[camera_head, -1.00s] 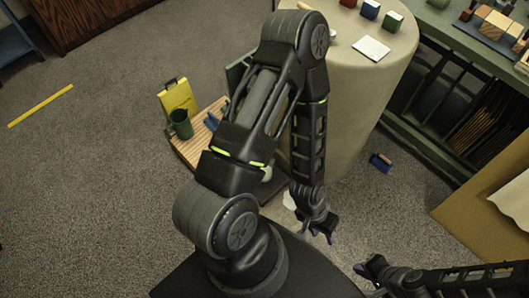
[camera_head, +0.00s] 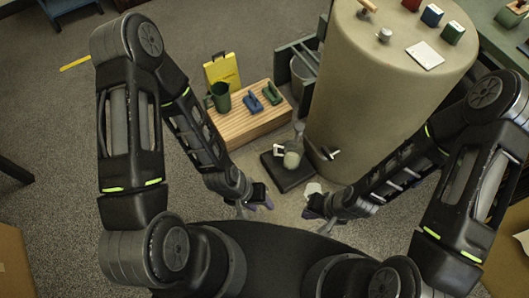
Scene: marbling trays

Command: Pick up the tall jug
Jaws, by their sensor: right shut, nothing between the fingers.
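A dark green jug (camera_head: 220,96) with a handle on its left stands upright on a slatted wooden crate (camera_head: 242,126) on the floor, left of the round table. It is the likely tall jug. My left gripper (camera_head: 254,205) hangs low in the middle of the camera_head view, well below and apart from the jug in the picture. Its fingertips are small and dark, so I cannot tell how far apart they are. My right gripper (camera_head: 312,214) is just right of it, shut and empty, far from the jug.
A dark square base (camera_head: 286,176) bears a pale round vessel (camera_head: 292,158). A covered round table (camera_head: 370,100) holds small blocks.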

